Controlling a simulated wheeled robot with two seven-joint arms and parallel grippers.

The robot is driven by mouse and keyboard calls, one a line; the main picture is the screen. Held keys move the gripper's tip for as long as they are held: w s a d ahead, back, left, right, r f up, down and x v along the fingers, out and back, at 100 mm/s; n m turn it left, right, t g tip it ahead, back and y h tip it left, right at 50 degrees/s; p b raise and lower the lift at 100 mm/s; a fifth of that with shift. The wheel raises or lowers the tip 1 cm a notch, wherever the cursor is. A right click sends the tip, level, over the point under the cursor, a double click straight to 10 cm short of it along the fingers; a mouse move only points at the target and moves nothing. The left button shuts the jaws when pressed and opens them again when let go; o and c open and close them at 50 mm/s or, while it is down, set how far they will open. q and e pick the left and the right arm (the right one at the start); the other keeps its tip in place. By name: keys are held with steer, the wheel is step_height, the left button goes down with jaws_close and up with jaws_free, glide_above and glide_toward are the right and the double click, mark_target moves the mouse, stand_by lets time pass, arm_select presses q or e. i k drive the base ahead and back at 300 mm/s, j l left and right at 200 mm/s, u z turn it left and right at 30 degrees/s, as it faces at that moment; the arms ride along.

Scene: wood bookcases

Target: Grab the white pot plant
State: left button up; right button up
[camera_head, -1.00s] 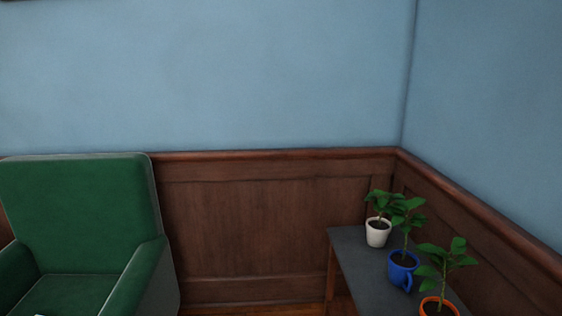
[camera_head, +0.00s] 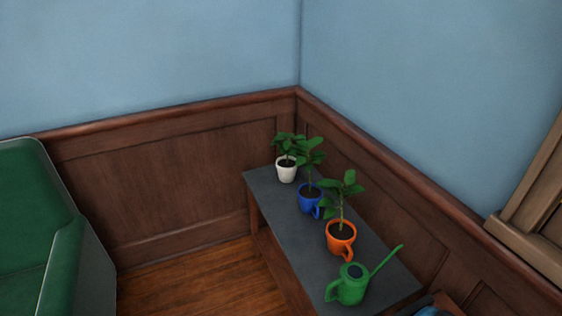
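The white pot plant (camera_head: 287,172) stands upright at the far end of a dark-topped table (camera_head: 282,222) in the room's corner. It has green leaves, and the leaves of the blue mug plant beside it come close to or overlap its own. Neither of my grippers shows in the head view.
A blue mug plant (camera_head: 309,203), an orange mug plant (camera_head: 341,244) and a green watering can (camera_head: 352,285) stand in a row on the table, nearer than the white pot. A green armchair (camera_head: 40,240) is at left. Wooden floor (camera_head: 190,280) between chair and table is clear.

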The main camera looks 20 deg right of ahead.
mark_target(286, 164)
steer(key=i+z, duration=0.15)
steer(key=z, duration=0.25)
steer(key=i+j+z, duration=0.15)
steer(key=z, duration=0.2)
steer(key=i+j+z, duration=0.1)
steer(key=z, duration=0.3)
